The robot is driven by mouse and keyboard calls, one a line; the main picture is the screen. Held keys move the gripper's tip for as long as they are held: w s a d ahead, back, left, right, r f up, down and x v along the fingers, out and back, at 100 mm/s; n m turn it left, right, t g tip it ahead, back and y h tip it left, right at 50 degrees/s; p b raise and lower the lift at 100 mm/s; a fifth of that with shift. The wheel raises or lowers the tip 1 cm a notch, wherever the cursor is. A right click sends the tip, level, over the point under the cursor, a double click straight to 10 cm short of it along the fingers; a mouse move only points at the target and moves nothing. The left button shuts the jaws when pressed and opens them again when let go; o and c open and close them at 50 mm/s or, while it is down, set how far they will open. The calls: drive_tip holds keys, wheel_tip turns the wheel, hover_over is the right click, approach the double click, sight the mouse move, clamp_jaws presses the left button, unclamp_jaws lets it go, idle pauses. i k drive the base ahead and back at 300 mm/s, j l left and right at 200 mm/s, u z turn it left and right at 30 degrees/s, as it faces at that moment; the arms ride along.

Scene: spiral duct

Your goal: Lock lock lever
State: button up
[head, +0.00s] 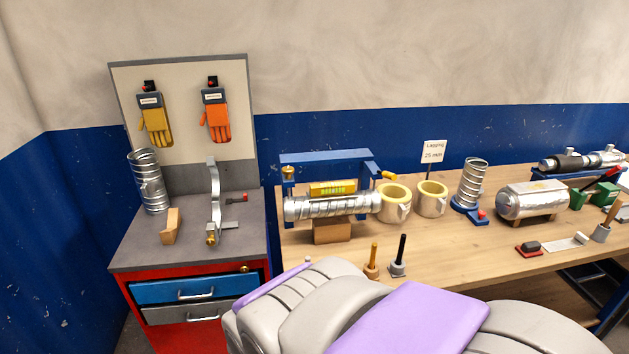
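No part is labelled as the lock lever, so I cannot tell which one it is. Several lever-like parts show in the head view. A yellow-tipped handle (389,175) sticks out at the right end of a blue frame (325,157), which stands over a spiral duct (330,207) on a wooden block. A red lever (603,178) stands tilted by a green base at the far right. My gripper is not in view; my grey and purple body parts fill the bottom middle.
The wooden bench (470,250) holds two cream rings (432,198), a short duct on a blue stand (473,185), a silver tank (533,200) and two upright-handled tools (400,250). A duct piece (148,182) stands on the cabinet (190,240). The bench's middle front is mostly clear.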

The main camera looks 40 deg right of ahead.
sight(391, 176)
drive_tip(key=z, duration=1.7)
